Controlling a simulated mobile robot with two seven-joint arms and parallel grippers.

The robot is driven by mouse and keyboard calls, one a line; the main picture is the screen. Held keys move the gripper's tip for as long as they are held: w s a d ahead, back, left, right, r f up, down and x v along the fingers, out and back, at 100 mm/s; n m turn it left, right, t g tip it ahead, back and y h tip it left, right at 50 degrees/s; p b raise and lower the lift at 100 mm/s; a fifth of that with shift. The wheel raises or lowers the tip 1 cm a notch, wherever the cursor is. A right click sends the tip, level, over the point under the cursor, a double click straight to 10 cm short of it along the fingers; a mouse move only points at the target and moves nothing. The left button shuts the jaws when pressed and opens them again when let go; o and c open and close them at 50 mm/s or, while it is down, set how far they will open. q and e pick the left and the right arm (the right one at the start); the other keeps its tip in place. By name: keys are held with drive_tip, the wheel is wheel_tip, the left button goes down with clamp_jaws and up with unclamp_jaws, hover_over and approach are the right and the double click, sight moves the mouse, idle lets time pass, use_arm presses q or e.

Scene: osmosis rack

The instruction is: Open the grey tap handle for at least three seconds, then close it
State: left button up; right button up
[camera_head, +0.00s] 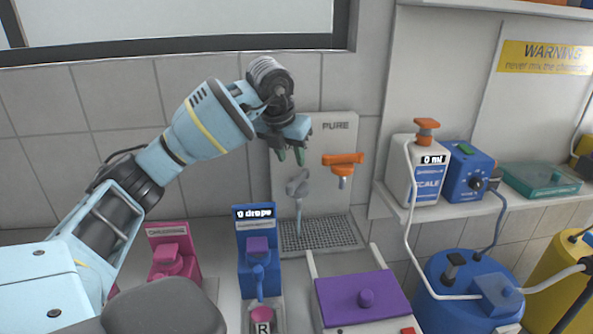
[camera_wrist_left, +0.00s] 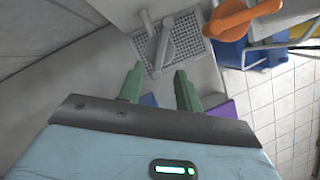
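The grey tap (camera_head: 298,187) is mounted on the pale panel marked PURE, with its thin spout hanging over a drain grid (camera_head: 343,232). My left gripper (camera_head: 290,157) is just above the grey tap handle, with its green fingers pointing down. In the left wrist view the grey handle (camera_wrist_left: 164,42) lies just beyond the open fingertips (camera_wrist_left: 159,70), roughly in line with the space between them. The fingers are apart and hold nothing. I see no clear contact with the handle. My right gripper is not in view.
An orange tap (camera_head: 343,162) sits close to the right of the grey one, also in the left wrist view (camera_wrist_left: 240,17). Below stand a blue dispenser reading "0 drops" (camera_head: 256,213), a pink unit (camera_head: 172,258) and a purple-lidded box (camera_head: 350,303).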

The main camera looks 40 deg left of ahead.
sight(297, 178)
use_arm(q)
drive_tip(key=shift+s+d, duration=0.15)
drive_tip(key=shift+f, duration=0.3)
drive_tip(key=shift+x, duration=3.6)
drive_tip(key=shift+r, duration=0.15)
drive_tip(key=shift+c, duration=0.4)
clamp_jaws()
